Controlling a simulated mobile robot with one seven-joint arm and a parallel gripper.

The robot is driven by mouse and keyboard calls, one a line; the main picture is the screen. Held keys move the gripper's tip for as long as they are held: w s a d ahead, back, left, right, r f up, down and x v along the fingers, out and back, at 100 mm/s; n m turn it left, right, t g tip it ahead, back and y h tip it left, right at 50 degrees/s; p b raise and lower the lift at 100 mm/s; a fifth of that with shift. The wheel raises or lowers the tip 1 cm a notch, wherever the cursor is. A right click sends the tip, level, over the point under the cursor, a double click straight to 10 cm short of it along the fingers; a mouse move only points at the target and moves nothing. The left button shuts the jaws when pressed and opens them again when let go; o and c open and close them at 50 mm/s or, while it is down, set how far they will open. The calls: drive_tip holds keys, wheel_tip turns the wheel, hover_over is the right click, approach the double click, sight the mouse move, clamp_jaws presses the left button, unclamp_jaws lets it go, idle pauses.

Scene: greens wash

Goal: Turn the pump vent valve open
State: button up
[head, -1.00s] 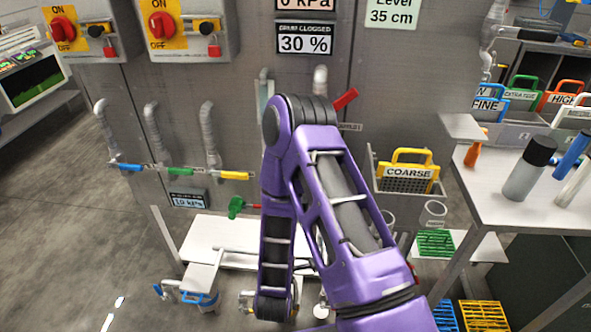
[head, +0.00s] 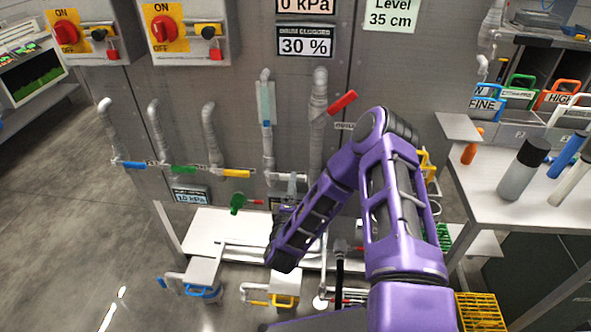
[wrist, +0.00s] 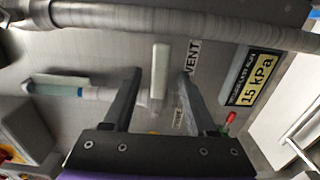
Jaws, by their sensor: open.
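The vent valve's pale lever (wrist: 160,72) shows in the wrist view beside a label reading VENT (wrist: 192,58). Its long side runs up and down in that view. My gripper (wrist: 159,74) is open, with one finger on each side of the lever in the picture and gaps on both sides. I cannot tell whether the fingertips reach past the lever in depth. In the head view a small pale lever (head: 292,184) shows on the pipework just above my forearm's end, and my gripper is mostly hidden there.
A blue-tinted sight tube (head: 265,103) and a red-handled valve (head: 341,102) are on nearby pipes. A gauge reading 15 kPa (wrist: 252,78) is right of the fingers. A white bench (head: 213,232) lies below.

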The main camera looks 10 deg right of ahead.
drive_tip(key=x, duration=0.7)
clamp_jaws()
idle(1.3)
